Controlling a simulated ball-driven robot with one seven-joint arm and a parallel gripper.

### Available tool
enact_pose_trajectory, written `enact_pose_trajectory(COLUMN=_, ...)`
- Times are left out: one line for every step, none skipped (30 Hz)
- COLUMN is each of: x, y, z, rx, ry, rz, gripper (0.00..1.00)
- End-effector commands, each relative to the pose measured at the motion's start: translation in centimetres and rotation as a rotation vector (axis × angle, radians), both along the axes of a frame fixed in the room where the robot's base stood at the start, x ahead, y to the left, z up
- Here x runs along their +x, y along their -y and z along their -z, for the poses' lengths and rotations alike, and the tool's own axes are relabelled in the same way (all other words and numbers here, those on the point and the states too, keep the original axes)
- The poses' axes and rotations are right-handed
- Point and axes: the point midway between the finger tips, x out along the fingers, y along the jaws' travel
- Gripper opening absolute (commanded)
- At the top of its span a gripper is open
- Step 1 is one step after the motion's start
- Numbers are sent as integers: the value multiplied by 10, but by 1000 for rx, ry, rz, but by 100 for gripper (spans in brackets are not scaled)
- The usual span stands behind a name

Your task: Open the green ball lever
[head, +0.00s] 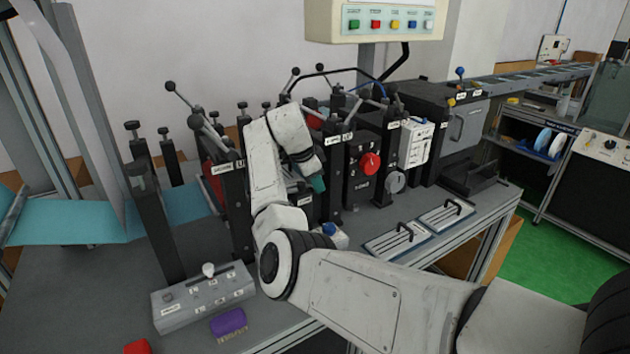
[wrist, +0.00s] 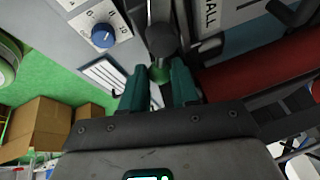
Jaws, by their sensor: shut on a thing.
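The green ball (wrist: 160,74) of the lever shows in the wrist view, between the two teal fingers of my gripper (wrist: 159,86). The fingers are closed on it. A dark round-ended part (wrist: 161,40) stands just beyond the ball. In the head view my arm reaches in among the black machine posts, and a teal bit of my gripper (head: 318,184) shows beside them. The green ball is hidden there behind my wrist.
A dial with a blue knob (wrist: 104,36) is close to the left of my fingers, and a red roller (wrist: 255,75) is to the right. Black posts with ball levers crowd around my arm. A grey switch box (head: 203,296) and a purple block (head: 229,322) lie in front.

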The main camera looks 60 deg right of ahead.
Motion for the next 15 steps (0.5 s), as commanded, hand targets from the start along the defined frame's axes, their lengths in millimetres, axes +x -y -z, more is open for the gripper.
enact_pose_trajectory(x=0, y=1, z=-2, rx=-1, ry=1, rz=-17, gripper=0)
enact_pose_trajectory(x=0, y=2, z=-2, rx=-1, ry=0, rz=-35, gripper=0)
enact_pose_trajectory(x=1, y=3, z=-3, rx=-2, ry=0, rz=-63, gripper=0)
enact_pose_trajectory(x=1, y=3, z=-2, rx=-2, ry=0, rz=-85, gripper=0)
enact_pose_trajectory(x=2, y=4, z=-2, rx=-1, ry=-1, rz=-107, gripper=0)
enact_pose_trajectory(x=3, y=4, z=-3, rx=-1, ry=0, rz=-131, gripper=0)
enact_pose_trajectory(x=3, y=5, z=-3, rx=-1, ry=0, rz=-147, gripper=0)
enact_pose_trajectory(x=4, y=5, z=-2, rx=-2, ry=0, rz=-159, gripper=0)
enact_pose_trajectory(x=4, y=5, z=-2, rx=-2, ry=1, rz=-171, gripper=0)
enact_pose_trajectory(x=4, y=5, z=-1, rx=-2, ry=1, rz=-177, gripper=0)
enact_pose_trajectory(x=5, y=5, z=-1, rx=-1, ry=1, rz=-179, gripper=0)
enact_pose_trajectory(x=5, y=5, z=-1, rx=-1, ry=1, rz=-179, gripper=0)
enact_pose_trajectory(x=5, y=5, z=0, rx=-1, ry=1, rz=-179, gripper=0)
enact_pose_trajectory(x=5, y=5, z=-1, rx=-1, ry=1, rz=-179, gripper=0)
enact_pose_trajectory(x=5, y=5, z=-1, rx=-1, ry=1, rz=-179, gripper=0)
